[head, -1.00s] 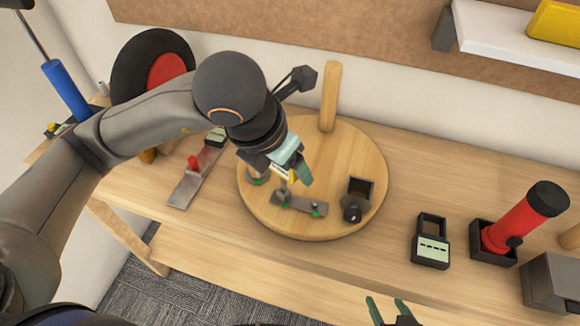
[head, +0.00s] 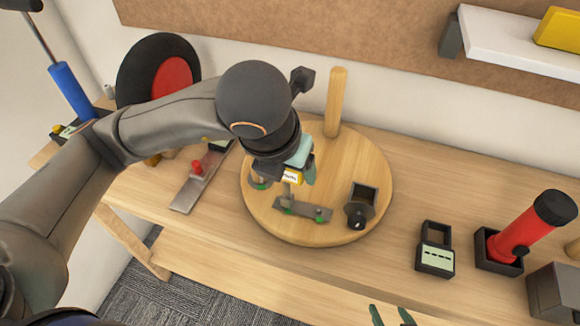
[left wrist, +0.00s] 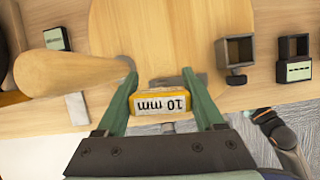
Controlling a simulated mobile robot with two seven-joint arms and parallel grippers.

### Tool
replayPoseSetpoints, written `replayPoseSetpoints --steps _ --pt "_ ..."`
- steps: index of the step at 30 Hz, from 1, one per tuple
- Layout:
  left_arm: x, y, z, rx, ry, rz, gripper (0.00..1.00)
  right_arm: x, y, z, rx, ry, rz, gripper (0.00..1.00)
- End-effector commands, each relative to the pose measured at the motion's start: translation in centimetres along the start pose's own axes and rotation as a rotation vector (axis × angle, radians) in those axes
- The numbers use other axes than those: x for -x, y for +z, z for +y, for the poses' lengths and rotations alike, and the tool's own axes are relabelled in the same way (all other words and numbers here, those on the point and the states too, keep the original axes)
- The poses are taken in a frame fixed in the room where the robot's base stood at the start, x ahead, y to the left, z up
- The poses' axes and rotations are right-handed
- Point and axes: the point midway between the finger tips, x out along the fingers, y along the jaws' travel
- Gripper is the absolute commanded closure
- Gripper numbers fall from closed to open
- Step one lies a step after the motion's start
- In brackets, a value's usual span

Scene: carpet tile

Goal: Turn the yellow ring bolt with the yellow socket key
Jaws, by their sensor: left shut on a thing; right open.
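My left gripper (head: 299,172) is shut on the yellow socket key (head: 291,178), over the round wooden board. A narrow shaft below the key reaches down toward the grey plate (head: 304,209) on the board. Green-marked fittings show on and beside this plate. I cannot make out the yellow ring bolt, and contact under the key is hidden. My right gripper (head: 392,316) is open and empty at the bottom edge.
The round board (head: 375,165) carries an upright wooden post (head: 336,100) and a dark open box (head: 364,194). A dark holder (head: 436,250) and a red cylinder (head: 530,224) stand to the right. A grey plate with a red knob (head: 197,167) lies left.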

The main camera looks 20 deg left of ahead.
Motion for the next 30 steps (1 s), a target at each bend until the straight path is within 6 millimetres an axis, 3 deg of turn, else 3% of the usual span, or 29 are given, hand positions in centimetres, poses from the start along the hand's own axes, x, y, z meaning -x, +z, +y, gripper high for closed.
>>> replayPoseSetpoints --steps 7,24,30 --pt "0.1 0.1 0.1 -0.059 -0.024 -0.002 1.0 -0.5 0.7 0.0 0.0 -0.001 -0.003 0.3" --pt "3.9 1.7 0.0 -0.057 -0.024 -0.003 1.0 1.2 -1.1 -0.4 -0.001 -0.005 -0.004 0.3" --pt "4.2 1.8 0.0 -0.057 -0.025 -0.002 1.0 1.3 -1.2 -0.4 -0.001 -0.005 -0.004 0.3"
